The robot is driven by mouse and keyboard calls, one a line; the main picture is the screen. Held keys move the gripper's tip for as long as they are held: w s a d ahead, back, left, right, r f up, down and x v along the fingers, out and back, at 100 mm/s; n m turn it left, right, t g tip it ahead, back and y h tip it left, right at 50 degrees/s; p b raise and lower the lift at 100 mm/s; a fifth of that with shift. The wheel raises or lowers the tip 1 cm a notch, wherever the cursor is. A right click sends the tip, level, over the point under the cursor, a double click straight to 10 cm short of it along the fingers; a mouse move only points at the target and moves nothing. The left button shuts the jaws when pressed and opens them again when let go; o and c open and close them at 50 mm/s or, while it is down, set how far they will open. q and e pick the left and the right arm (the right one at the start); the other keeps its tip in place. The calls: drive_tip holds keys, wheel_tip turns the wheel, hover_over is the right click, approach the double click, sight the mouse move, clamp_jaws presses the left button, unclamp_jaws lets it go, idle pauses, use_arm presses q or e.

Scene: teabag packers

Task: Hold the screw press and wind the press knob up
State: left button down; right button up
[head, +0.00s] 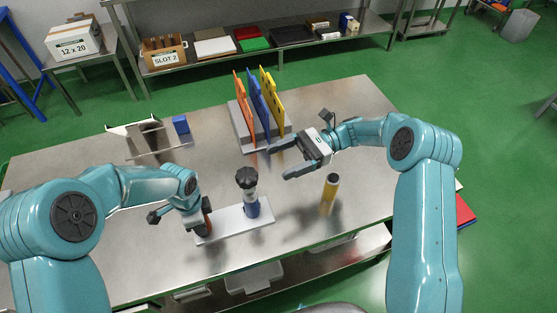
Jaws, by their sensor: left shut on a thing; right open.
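The screw press has a white base plate (250,222) lying on the steel table. A post with a blue lower part (252,207) stands on it, topped by the black press knob (246,178). My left gripper (204,226) is shut at the left end of the base, on an upright reddish-brown part of the press (208,224); the gripper hides much of this part. My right gripper (280,161) is open and empty. It is to the right of the knob and apart from it, with its fingers pointing left.
A yellow cylinder with a dark top (329,194) stands right of the press. Behind are orange, blue and yellow upright panels (259,105) in a grey block. A blue block (181,125) and a metal holder (147,140) are at the back left. The table's right side is clear.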

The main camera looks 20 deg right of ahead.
use_arm(q)
drive_tip(key=c, duration=0.7)
unclamp_jaws()
drive_tip(key=shift+r, duration=0.1)
